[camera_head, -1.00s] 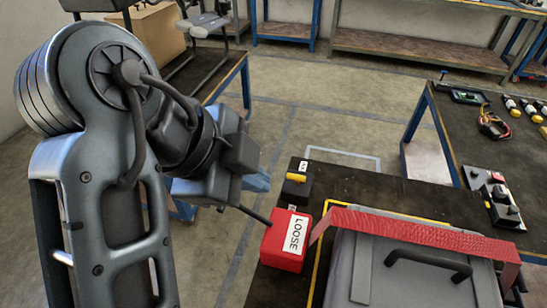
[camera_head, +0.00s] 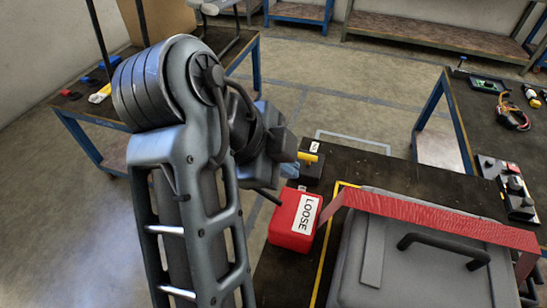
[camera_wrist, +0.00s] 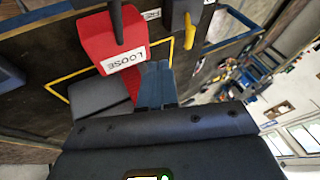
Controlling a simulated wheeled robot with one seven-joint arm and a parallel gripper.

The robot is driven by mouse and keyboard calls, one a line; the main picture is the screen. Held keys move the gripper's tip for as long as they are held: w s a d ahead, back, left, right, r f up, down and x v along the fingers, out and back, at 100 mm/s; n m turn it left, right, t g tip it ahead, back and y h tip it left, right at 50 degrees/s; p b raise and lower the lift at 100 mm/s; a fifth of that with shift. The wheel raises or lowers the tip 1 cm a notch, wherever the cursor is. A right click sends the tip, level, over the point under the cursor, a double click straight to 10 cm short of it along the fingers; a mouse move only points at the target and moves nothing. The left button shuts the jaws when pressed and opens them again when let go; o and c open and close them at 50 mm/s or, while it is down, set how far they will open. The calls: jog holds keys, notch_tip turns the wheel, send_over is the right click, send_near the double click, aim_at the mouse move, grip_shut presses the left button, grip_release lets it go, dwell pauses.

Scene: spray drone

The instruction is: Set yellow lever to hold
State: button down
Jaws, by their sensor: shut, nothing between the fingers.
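The yellow lever (camera_head: 308,158) sits on a small black box (camera_head: 312,173) at the far left corner of the dark bench. In the wrist view the lever (camera_wrist: 188,32) shows at the top, right of centre. White labels lie by the box, too small or cut off to read surely. My gripper (camera_head: 290,169) is shut and empty, its blue tips close to the left of the black box in the head view; contact cannot be told. The tips also show in the wrist view (camera_wrist: 155,82), below the lever and apart from it in the picture.
A red box (camera_head: 292,218) marked LOOSE, with a black lever, stands close to my gripper. A red strap (camera_head: 430,226) runs from it over a grey case (camera_head: 410,270). A second bench (camera_head: 490,120) with small parts stands at the right.

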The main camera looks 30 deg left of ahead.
aim_at(301, 157)
jog(key=x, duration=0.3)
jog(key=shift+d+f+b, duration=0.1)
jog(key=shift+f+b, duration=0.1)
jog(key=shift+b, duration=0.1)
jog(key=shift+w+a+f+p, duration=0.15)
jog(key=shift+w+p, duration=0.05)
jog(key=shift+w, duration=0.5)
jog(key=shift+w+a+f+p, duration=0.2)
jog(key=shift+w+p, duration=0.05)
jog(key=shift+w, duration=0.45)
jog(key=shift+w+a+f+p, duration=0.15)
jog(key=shift+w+p, duration=0.05)
jog(key=shift+w, duration=0.5)
jog(key=shift+w, duration=0.1)
